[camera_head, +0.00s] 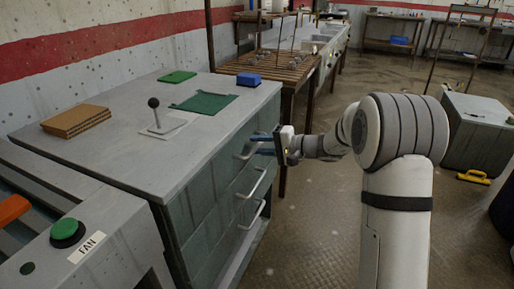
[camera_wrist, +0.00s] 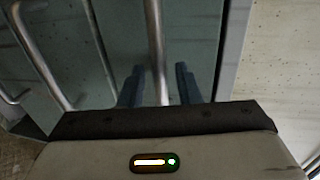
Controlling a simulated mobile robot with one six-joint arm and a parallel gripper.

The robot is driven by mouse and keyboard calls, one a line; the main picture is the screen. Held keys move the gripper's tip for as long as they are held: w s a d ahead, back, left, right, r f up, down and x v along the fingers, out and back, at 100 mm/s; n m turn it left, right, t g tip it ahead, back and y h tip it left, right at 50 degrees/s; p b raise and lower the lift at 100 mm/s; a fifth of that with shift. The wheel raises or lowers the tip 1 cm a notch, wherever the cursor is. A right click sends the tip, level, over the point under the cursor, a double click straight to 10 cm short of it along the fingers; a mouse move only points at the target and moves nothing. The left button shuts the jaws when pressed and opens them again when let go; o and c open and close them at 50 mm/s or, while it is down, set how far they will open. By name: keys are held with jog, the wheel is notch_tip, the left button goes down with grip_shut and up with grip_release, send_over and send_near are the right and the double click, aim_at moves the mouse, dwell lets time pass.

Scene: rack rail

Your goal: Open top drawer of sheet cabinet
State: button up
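The grey-green sheet cabinet (camera_head: 205,205) stands left of centre in the head view, its drawers facing right. The top drawer's bar handle (camera_head: 243,155) is the uppermost of the handles on that face, and the drawer looks closed. My gripper (camera_head: 259,144) is at this handle, its blue fingers pointing at the cabinet. In the wrist view, the handle bar (camera_wrist: 156,45) runs between the two blue fingers (camera_wrist: 159,88). Gaps show on both sides of the bar, so my gripper is open around it. Any contact of the fingertips with the drawer front cannot be told.
Lower handles (camera_head: 257,183) sit below on the same face. A lever (camera_head: 155,112), brown boards (camera_head: 76,120), a green sheet (camera_head: 205,103) and a blue box (camera_head: 249,79) are on the cabinet top. A wooden rack (camera_head: 285,68) stands behind. The floor (camera_head: 310,225) right of the cabinet is clear.

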jog(key=shift+w+a, duration=0.15)
jog(key=shift+a, duration=0.35)
jog(key=shift+c, duration=0.2)
grip_shut()
